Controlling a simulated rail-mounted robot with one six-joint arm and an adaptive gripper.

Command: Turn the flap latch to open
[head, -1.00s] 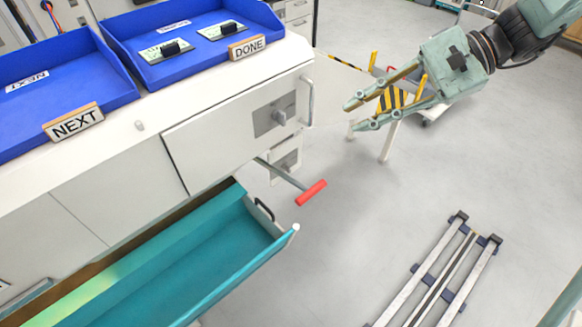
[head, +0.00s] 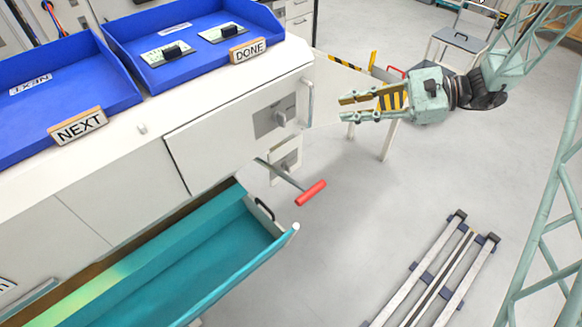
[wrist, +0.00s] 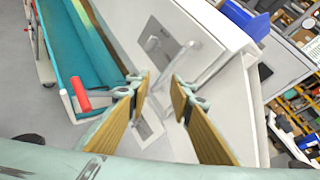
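In the wrist view the latch (wrist: 151,44) shows beyond my fingertips, near the top middle. My gripper (head: 342,108) is to the right of the latch in the head view, with its fingers pointing left toward the bench. In the wrist view its two tan-padded fingers (wrist: 160,82) are spread with nothing between them. The gripper is apart from the latch.
An open teal drawer (head: 225,262) sticks out below the flap. A red-handled bar (head: 311,193) juts out beside it. Blue trays (head: 125,58) stand on top. Rails (head: 425,270) lie on the floor at the right.

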